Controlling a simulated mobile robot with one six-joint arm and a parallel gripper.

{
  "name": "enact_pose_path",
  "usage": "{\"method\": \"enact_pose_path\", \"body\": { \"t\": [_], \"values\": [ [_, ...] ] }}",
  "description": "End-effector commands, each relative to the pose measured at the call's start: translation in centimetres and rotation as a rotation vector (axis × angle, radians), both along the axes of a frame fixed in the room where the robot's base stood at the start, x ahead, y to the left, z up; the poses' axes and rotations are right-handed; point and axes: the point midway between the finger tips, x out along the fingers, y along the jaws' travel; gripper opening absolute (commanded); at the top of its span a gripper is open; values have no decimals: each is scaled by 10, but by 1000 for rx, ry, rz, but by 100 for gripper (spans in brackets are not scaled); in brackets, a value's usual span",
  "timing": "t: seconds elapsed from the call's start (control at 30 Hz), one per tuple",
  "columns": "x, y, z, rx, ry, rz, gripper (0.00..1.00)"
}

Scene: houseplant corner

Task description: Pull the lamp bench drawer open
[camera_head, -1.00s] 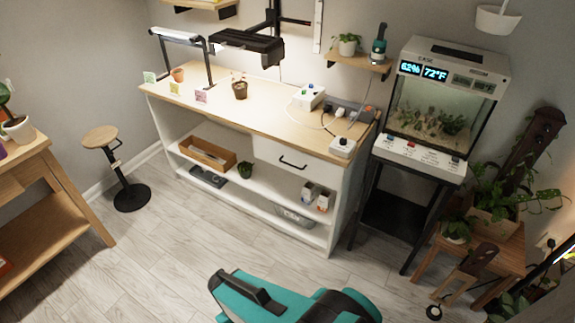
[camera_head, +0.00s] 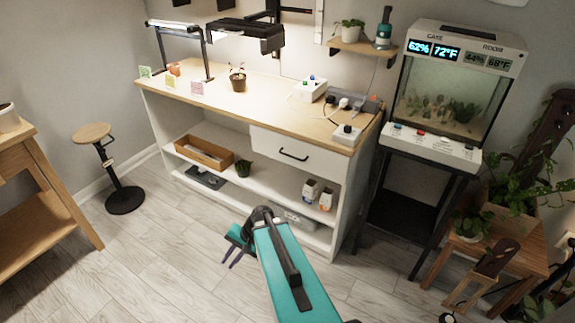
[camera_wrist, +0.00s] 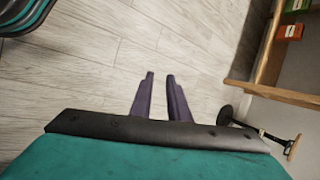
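The lamp bench (camera_head: 275,109) has a light wood top and a white body with open shelves below. Its white drawer (camera_head: 320,158) sits under the top at the right, shut flush, with a dark bar handle (camera_head: 293,156). My gripper (camera_head: 232,258) is in front of the bench, low over the floor and left of the drawer, well apart from the handle. In the wrist view my gripper (camera_wrist: 159,78) shows two dark fingers with a gap between them and nothing held. Neither the drawer nor its handle shows in the wrist view.
A wooden tray (camera_head: 204,153), a small dark pot (camera_head: 243,168) and bottles (camera_head: 310,189) stand on the bench shelves. A stool (camera_head: 92,132) stands left. The terrarium (camera_head: 450,100) on a black stand is right of the bench. The floor before the bench is open.

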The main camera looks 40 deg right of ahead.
Motion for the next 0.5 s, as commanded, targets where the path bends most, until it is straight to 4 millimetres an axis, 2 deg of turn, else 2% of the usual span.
{"method": "enact_pose_path", "body": {
  "t": [0.03, 0.2, 0.33, 0.5],
  "values": [
    [11, -20, -2, 16, -32, -66, 15],
    [39, -81, 23, 81, -134, -268, 15],
    [52, -131, 45, 134, -216, -413, 15],
    [57, -201, 79, 201, -330, -595, 15]
  ]
}}
